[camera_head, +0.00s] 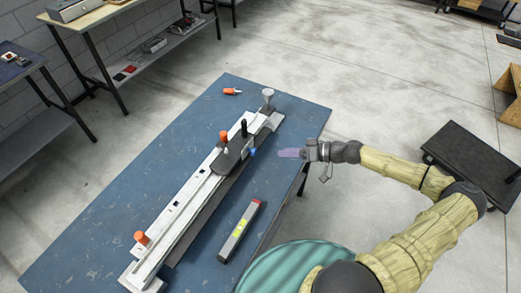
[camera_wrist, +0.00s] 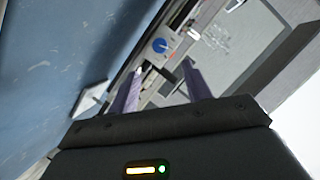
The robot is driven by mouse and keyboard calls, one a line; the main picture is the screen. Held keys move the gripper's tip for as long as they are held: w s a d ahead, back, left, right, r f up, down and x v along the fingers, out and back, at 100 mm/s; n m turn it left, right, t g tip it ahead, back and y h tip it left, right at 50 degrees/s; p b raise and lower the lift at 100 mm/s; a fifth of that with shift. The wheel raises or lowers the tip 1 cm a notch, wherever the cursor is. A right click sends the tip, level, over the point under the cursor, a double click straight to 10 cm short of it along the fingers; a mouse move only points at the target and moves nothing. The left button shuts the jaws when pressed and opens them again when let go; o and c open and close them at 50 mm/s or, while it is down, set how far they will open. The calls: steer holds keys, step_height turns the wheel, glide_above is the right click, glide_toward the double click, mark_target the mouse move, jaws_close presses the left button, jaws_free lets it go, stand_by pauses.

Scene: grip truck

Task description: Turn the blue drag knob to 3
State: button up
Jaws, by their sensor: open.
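The blue drag knob (camera_head: 253,153) is on the near side of the dark carriage on a long rail device (camera_head: 185,207). In the wrist view the knob (camera_wrist: 160,45) is a small round blue dial on a light plate, ahead of and between the fingers. Its marks are too small to read. My gripper (camera_head: 283,153) is open and empty, a little to the right of the knob and apart from it. In the wrist view both purple fingers of my gripper (camera_wrist: 160,85) are spread.
The device lies along a blue table (camera_head: 95,230). Orange knobs (camera_head: 141,238) and a black upright handle (camera_head: 244,128) stand up from it. A grey bar with a yellow-green label (camera_head: 240,232) lies in front. A small orange-tipped item (camera_head: 232,91) lies at the back.

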mark_target(256, 152)
steer(key=p+x, duration=0.2)
steer(key=x, duration=0.8)
steer(key=shift+a+f+p, duration=0.1)
steer(key=shift+a+p, duration=0.1)
steer(key=shift+p, duration=0.1)
steer(key=c, duration=1)
